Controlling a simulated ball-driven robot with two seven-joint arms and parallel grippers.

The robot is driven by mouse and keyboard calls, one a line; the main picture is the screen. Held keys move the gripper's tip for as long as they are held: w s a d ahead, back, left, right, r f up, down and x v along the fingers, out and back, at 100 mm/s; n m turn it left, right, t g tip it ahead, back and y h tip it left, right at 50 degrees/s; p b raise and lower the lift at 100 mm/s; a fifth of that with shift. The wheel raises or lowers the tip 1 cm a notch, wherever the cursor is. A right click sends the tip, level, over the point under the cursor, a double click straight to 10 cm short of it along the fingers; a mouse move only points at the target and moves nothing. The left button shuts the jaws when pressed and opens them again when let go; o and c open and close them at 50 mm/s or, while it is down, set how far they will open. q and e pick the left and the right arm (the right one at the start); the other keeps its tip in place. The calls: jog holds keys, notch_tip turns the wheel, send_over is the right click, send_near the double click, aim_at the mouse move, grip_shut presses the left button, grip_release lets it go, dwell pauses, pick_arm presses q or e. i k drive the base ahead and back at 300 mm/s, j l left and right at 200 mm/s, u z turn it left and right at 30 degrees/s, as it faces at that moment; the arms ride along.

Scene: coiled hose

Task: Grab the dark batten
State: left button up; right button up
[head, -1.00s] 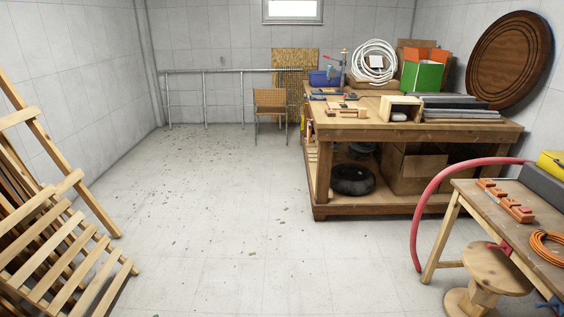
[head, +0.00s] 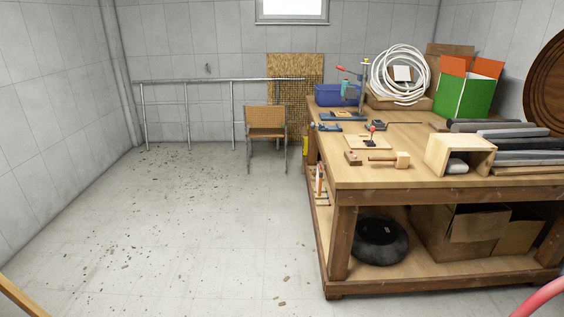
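A stack of long strips lies on the right part of the workbench top (head: 360,170), behind and beside an open wooden box (head: 460,155). The right ends of the strips run close to the picture's right side. I cannot tell for sure which strip is the dark batten. Neither of my grippers is in view.
A wooden mallet (head: 390,159), a blue bin (head: 335,95), a coiled white hose (head: 385,80) and a green box (head: 467,95) stand on the bench. A black round object (head: 380,243) sits on its lower shelf. A chair (head: 267,125) stands behind left. The left floor is open.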

aim_at(357, 161)
jog(key=i+j+z, duration=0.1)
jog(key=i+z, duration=0.25)
jog(key=i, duration=0.15)
jog(key=i+j+z, duration=0.35)
jog(key=i, duration=0.15)
jog(key=i+j+z, duration=0.3)
jog(key=i, duration=0.2)
jog(key=i+j+z, duration=0.5)
jog(key=z, duration=0.15)
jog(key=i+j+z, duration=0.3)
jog(key=j, duration=0.15)
jog(key=j+z, duration=0.3)
jog(key=j, duration=0.05)
